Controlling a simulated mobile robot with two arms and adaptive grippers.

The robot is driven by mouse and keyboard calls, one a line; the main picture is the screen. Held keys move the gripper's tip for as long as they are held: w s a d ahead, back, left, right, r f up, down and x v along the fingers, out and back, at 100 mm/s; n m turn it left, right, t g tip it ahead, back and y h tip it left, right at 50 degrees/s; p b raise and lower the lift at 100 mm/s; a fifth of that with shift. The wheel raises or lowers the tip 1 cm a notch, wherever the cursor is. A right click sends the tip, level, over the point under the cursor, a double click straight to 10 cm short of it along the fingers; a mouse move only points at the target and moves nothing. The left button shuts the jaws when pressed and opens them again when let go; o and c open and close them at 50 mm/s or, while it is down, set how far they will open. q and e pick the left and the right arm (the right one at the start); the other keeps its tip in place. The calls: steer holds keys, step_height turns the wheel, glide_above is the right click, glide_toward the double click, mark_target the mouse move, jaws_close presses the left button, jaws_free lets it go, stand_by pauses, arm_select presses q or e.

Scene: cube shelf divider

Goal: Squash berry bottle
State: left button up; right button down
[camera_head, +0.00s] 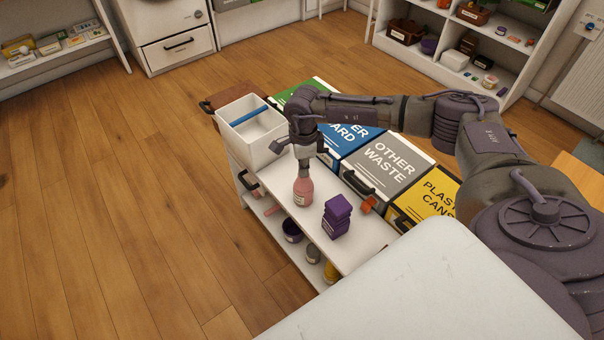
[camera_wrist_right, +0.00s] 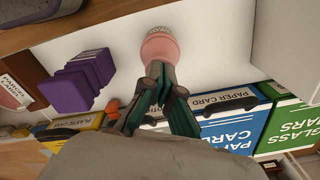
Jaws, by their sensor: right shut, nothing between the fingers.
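The berry bottle (camera_head: 303,192) is pink with a pale label and stands upright on the white top of the low shelf unit (camera_head: 280,183). My right gripper (camera_head: 303,163) points down with its fingertips at the bottle's top. In the right wrist view the fingers (camera_wrist_right: 160,72) are closed together and overlap the view of the pink bottle (camera_wrist_right: 160,46). The bottle's top is partly hidden by the fingers, and I cannot tell whether they touch it. My left gripper is not in view.
A purple box stack (camera_head: 337,217) stands right of the bottle. A white bin (camera_head: 254,138) with a blue bar stands behind left. Labelled waste bins, including the grey other-waste one (camera_head: 388,164), line the back. A white surface (camera_head: 410,295) fills the near side.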

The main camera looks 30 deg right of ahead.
step_height(320, 180, up, 5)
steer(key=p, duration=0.3)
steer(key=shift+f, duration=0.2)
arm_select(q)
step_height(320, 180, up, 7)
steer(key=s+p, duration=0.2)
steer(key=p, duration=0.3)
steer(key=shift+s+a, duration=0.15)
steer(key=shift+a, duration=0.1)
arm_select(e)
step_height(320, 180, up, 7)
steer(key=shift+f, duration=0.2)
